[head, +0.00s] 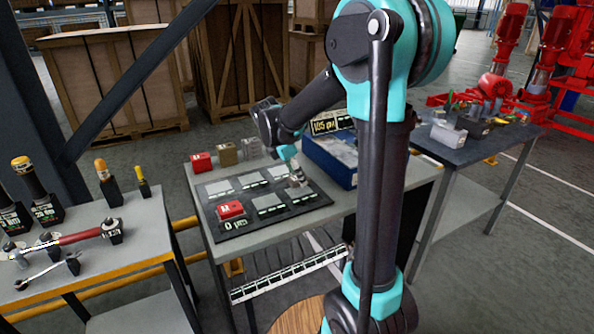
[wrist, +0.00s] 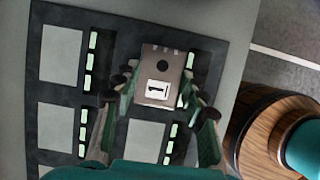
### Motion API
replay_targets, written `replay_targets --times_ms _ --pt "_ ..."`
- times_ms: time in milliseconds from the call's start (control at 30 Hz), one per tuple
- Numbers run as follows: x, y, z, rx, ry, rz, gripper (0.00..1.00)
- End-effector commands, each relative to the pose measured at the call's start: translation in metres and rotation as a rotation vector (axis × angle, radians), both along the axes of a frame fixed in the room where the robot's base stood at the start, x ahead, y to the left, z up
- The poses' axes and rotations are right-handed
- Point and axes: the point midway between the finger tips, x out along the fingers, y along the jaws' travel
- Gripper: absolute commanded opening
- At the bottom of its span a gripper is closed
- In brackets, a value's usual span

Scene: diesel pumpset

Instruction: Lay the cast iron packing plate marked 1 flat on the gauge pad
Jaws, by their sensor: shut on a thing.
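The packing plate marked 1 (wrist: 160,68) is a grey-brown metal block with a dark round hole and a white label. My gripper (wrist: 156,90) is shut on it, with one finger at each side. In the head view my gripper (head: 290,160) points down at the right part of a dark board (head: 235,231), with the plate (head: 297,182) at its tips. The board bears several light grey pads (wrist: 62,55) with pale marked strips beside them. The plate covers one pad area; I cannot tell if it touches. I cannot tell which pad is the gauge pad.
A red block (head: 231,209) sits on the front left pad, near a "0 µm" readout (head: 236,224). Red (head: 201,161), brown (head: 226,153) and grey (head: 250,148) blocks stand behind the board.

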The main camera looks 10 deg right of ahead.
Motion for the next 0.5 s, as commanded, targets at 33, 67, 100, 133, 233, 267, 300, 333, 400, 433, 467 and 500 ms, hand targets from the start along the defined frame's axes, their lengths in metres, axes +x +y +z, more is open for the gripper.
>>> replay_targets --times_ms 33,67,100,133,233,267,300,333,400,433,467,500 --pt "0.000 0.000 -0.005 0.000 0.000 0.000 0.00" --pt "0.000 0.000 -0.007 0.000 0.000 0.000 0.00" --pt "0.000 0.000 -0.010 0.000 0.000 0.000 0.00" --pt "0.000 0.000 -0.012 0.000 0.000 0.000 0.00" --pt "0.000 0.000 -0.017 0.000 0.000 0.000 0.00" --pt "0.000 0.000 -0.018 0.000 0.000 0.000 0.00" --pt "0.000 0.000 -0.019 0.000 0.000 0.000 0.00" --pt "0.000 0.000 -0.020 0.000 0.000 0.000 0.00" --pt "0.000 0.000 -0.021 0.000 0.000 0.000 0.00" --pt "0.000 0.000 -0.021 0.000 0.000 0.000 0.00" --pt "0.000 0.000 -0.021 0.000 0.000 0.000 0.00" --pt "0.000 0.000 -0.021 0.000 0.000 0.000 0.00"
